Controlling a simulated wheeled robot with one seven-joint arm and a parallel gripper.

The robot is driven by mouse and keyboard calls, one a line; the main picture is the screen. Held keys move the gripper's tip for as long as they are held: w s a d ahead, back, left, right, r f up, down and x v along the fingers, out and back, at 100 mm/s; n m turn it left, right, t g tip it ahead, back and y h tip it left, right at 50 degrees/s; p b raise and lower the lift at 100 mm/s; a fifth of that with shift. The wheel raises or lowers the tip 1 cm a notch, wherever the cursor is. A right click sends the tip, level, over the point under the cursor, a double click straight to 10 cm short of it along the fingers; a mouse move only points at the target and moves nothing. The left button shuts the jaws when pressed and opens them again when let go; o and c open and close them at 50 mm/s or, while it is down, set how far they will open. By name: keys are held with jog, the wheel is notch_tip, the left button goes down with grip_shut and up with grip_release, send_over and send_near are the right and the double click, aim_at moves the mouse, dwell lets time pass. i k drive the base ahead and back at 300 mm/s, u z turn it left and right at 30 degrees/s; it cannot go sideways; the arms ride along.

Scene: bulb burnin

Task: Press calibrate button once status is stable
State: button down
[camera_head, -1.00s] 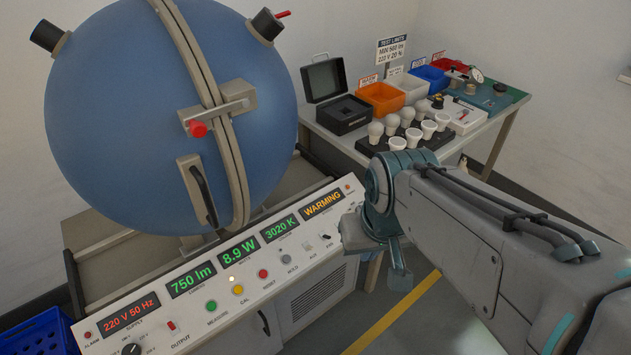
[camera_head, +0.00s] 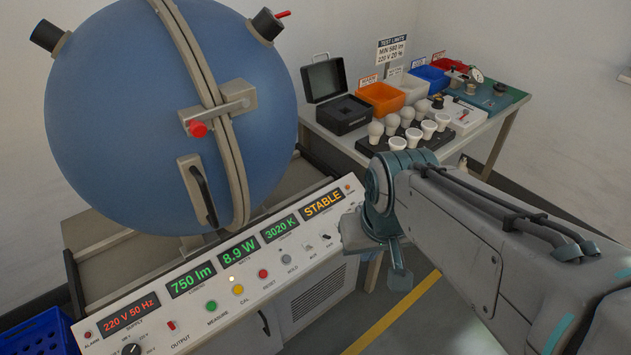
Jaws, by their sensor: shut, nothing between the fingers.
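The status display (camera_head: 323,203) on the console reads STABLE in amber letters. The yellow CAL button (camera_head: 237,290) sits on the sloped white panel (camera_head: 196,320), between the green MEASURE button (camera_head: 211,306) and the red RESET button (camera_head: 263,273). A small lit lamp (camera_head: 232,279) shows just above the CAL button. My gripper (camera_head: 399,281) hangs to the right of the console, apart from the panel and the buttons. It is shut and empty, and partly hidden by my arm.
A large blue sphere (camera_head: 130,120) with a latch and handle stands behind the console. A table at the back right holds a black case (camera_head: 340,112), several bulbs, and orange (camera_head: 383,97), white and blue bins. A blue crate (camera_head: 38,335) is at bottom left.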

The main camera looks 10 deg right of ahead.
aim_at(238, 289)
jog(key=z, duration=2.2)
jog(key=k, duration=1.15)
jog(key=u, duration=2)
